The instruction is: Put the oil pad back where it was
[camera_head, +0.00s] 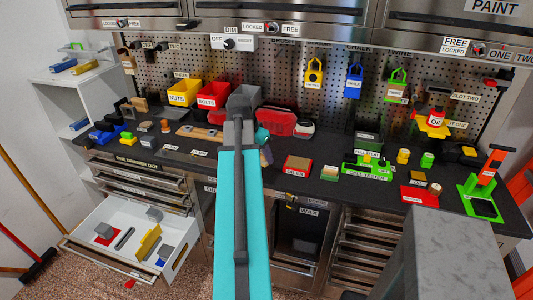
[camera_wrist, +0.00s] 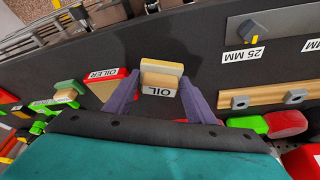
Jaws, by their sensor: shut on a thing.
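The oil pad (camera_wrist: 162,72) is a pale wooden block with an "OIL" label, upside down in the wrist view. My gripper (camera_wrist: 160,92) is shut on it, with one purple finger on each side. The pad appears held over the dark bench top; its exact height cannot be told. In the head view my teal arm hides the pad, and only part of my gripper (camera_head: 266,145) shows. A red-edged tan place labelled "OILER" (camera_head: 297,165) lies on the bench to the right of my gripper. It also shows left of the pad in the wrist view (camera_wrist: 106,88).
A green cell tester (camera_head: 368,170) stands right of the OILER place. A wooden rail (camera_wrist: 265,100) with grey blocks and a "25 MM" plate (camera_wrist: 275,28) lie on the pad's other side. Red and yellow bins (camera_head: 212,94) stand behind. An open drawer (camera_head: 135,235) juts out front left.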

